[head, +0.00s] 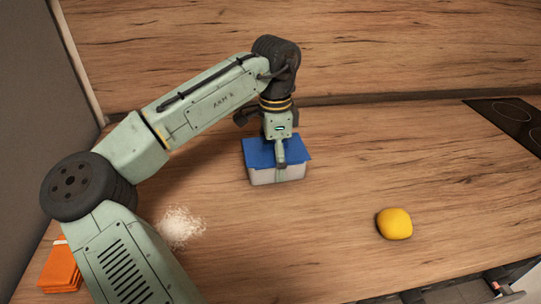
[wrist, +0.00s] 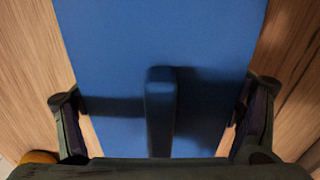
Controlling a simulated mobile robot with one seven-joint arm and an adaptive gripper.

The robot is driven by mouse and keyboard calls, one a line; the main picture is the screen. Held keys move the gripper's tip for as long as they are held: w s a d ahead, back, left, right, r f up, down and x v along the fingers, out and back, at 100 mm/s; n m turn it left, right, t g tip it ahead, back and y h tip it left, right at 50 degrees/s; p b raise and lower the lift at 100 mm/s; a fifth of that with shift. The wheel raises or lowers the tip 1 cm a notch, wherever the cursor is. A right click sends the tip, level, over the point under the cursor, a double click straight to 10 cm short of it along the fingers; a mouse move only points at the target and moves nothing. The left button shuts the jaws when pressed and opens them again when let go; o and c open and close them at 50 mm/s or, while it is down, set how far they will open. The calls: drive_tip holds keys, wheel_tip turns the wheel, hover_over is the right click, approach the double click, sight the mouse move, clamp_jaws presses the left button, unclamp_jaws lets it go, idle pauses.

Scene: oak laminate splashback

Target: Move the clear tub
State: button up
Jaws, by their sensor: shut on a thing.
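The clear tub (head: 277,175) is a pale, see-through box with a flat blue lid (head: 258,150). It is on the wooden counter or very close above it, towards the back middle.
A yellow lemon-like fruit (head: 394,224) lies at right. A white stringy heap (head: 180,228) is left of the tub, near my arm. Folded orange cloths (head: 60,268) lie at front left. A black hob (head: 512,118) is at back right. The counter between tub and fruit is clear.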

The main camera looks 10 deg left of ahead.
drive_tip(key=shift+s, duration=0.1)
drive_tip(key=o, duration=1.1)
wheel_tip(320, 180, up, 12)
idle(0.4)
